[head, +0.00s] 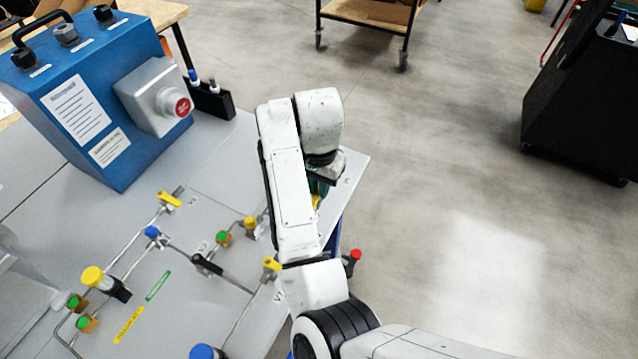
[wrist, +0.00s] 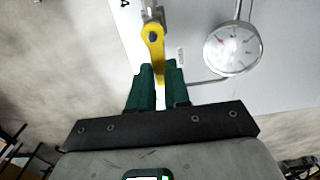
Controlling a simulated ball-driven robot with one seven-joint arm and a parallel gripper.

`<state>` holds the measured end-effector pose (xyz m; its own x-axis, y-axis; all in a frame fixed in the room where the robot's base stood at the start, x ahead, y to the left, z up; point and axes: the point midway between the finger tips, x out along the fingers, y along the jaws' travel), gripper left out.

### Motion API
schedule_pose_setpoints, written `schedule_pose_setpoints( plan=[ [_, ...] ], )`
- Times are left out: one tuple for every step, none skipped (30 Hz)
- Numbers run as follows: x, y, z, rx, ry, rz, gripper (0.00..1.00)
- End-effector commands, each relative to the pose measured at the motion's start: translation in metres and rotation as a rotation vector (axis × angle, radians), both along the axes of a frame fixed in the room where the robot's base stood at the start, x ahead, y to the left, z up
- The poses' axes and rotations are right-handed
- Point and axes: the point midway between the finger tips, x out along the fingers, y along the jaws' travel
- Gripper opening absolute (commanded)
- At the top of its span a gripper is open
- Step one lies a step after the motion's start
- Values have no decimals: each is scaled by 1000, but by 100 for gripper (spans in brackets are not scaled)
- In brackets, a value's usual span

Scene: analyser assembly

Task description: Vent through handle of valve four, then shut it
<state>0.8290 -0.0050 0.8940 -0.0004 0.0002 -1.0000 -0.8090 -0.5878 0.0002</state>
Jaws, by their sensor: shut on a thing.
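The yellow handle of valve four (wrist: 154,40) runs down from its pivot on the pipe in the wrist view, with a "4" printed on the panel nearby. My gripper (wrist: 160,70) has green fingers on either side of the handle's free end and is shut on it. In the head view my gripper (head: 319,186) is mostly hidden behind my own white arm at the panel's right edge. Only a bit of green and yellow shows there. The valve's body is hidden in the head view.
A round dial gauge (wrist: 232,48) stands right of the handle. The panel (head: 225,180) carries other yellow-handled valves (head: 170,199), a black-handled valve (head: 207,264) and thin pipes. A blue box (head: 85,100) with a red button stands at the back left. Open floor lies right.

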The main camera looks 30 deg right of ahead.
Motion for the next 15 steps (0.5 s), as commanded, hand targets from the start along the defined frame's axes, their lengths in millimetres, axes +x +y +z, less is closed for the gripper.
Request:
schedule_pose_setpoints(
  plan=[
    [0, 0, 0, 0, 0, 0, 0],
    [0, 0, 0, 0, 0, 0, 0],
    [0, 0, 0, 0, 0, 0, 0],
    [0, 0, 0, 0, 0, 0, 0],
    [0, 0, 0, 0, 0, -1, 0],
    [0, 0, 0, 0, 0, -3, 0],
    [0, 0, 0, 0, 0, -5, 0],
    [0, 0, 1, 0, 0, -9, 0],
    [0, 0, 1, 0, 0, -16, 0],
    [-1, -1, 1, 0, 0, -22, 0],
    [-1, -1, 1, 0, 0, -30, 0],
    [-1, -1, 1, -1, -1, -43, 0],
    [-2, -1, 1, -1, -1, -55, 0],
    [-2, -2, 1, -1, -1, -68, 0],
    [-3, -2, 2, -1, -1, -90, 0]
  ],
)
